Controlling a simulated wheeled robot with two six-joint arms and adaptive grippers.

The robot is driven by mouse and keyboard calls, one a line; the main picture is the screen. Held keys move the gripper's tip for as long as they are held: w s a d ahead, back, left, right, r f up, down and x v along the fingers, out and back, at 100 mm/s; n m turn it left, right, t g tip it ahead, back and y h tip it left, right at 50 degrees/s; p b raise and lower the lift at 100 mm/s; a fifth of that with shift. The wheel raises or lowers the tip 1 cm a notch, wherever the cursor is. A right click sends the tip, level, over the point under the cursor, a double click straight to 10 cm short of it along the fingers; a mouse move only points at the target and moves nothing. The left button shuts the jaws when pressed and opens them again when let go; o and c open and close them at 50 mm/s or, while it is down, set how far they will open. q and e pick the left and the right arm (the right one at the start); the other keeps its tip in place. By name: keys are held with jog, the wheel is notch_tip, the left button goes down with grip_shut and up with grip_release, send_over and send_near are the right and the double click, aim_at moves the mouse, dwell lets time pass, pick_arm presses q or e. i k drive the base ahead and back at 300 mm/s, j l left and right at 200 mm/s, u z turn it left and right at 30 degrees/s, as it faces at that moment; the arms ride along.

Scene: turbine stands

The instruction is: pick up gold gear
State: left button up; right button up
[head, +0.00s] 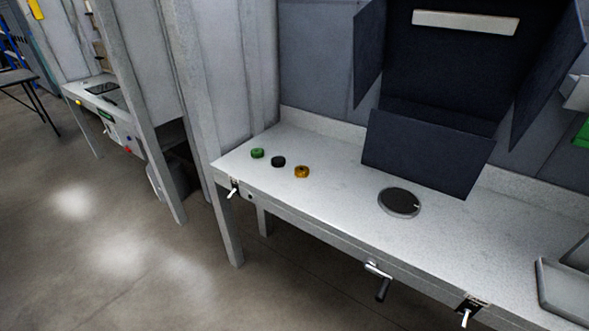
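A small gold gear (302,172) lies on the left part of the light grey workbench (340,212), near its front edge. A black gear (278,161) lies just to its left, and a green gear (257,153) lies further left. The three sit apart in a slanting row. Neither of my grippers is in the head view.
A dark round disc (399,202) is set on the bench right of the gears. A dark open box-like panel (428,150) stands behind it. A grey tray (562,290) is at the right end. A crank handle (379,283) sticks out below the front edge. Floor at left is clear.

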aim_at(301, 171)
jog(key=i+j+z, duration=0.2)
jog(key=z, duration=0.3)
jog(key=i+j+z, duration=0.15)
jog(key=j+z, duration=0.15)
jog(key=z, duration=0.2)
jog(key=j+z, duration=0.3)
jog(key=z, duration=0.2)
jog(key=j+z, duration=0.45)
jog(key=j, duration=3.05)
